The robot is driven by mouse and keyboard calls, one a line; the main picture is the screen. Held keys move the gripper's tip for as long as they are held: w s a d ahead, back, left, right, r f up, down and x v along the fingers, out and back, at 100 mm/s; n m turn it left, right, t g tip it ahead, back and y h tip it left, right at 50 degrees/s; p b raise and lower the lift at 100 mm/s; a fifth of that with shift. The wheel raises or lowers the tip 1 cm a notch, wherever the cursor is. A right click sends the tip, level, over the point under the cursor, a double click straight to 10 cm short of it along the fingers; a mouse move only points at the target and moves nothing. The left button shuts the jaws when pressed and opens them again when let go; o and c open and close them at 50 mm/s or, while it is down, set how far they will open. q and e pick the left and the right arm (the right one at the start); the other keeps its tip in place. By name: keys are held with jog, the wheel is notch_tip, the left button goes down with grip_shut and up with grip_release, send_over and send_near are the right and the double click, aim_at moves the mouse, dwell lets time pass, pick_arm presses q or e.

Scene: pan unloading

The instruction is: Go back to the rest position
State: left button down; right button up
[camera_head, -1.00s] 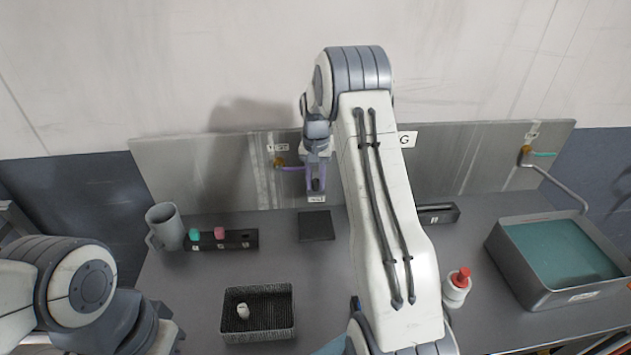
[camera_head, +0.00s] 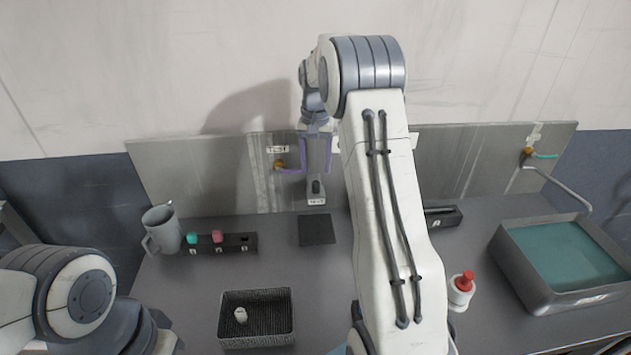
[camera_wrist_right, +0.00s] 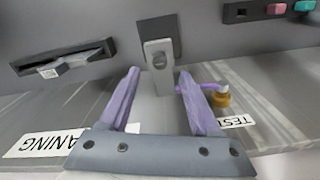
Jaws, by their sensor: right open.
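My right gripper (camera_head: 315,156) is up in front of the grey back panel (camera_head: 240,150), with its purple fingers apart and nothing between them. In the right wrist view its fingers (camera_wrist_right: 158,82) are spread. Beyond them a light grey block with a dark oval (camera_wrist_right: 160,68) stands by the panel, next to a dark square pad (camera_wrist_right: 158,28); the fingers are clear of it. The pad also shows in the head view (camera_head: 317,230). My left arm shows at the lower left, but its gripper is out of view.
A grey mug (camera_head: 161,230), a dark rack (camera_head: 240,243) with coloured pieces and a wire basket (camera_head: 257,339) holding a white item stand left. A red-capped bottle (camera_head: 461,288) and a water-filled basin (camera_head: 517,278) stand right. A brass tap fitting (camera_head: 280,165) is close beside my right gripper.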

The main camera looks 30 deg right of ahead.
jog(key=shift+r, duration=1.7)
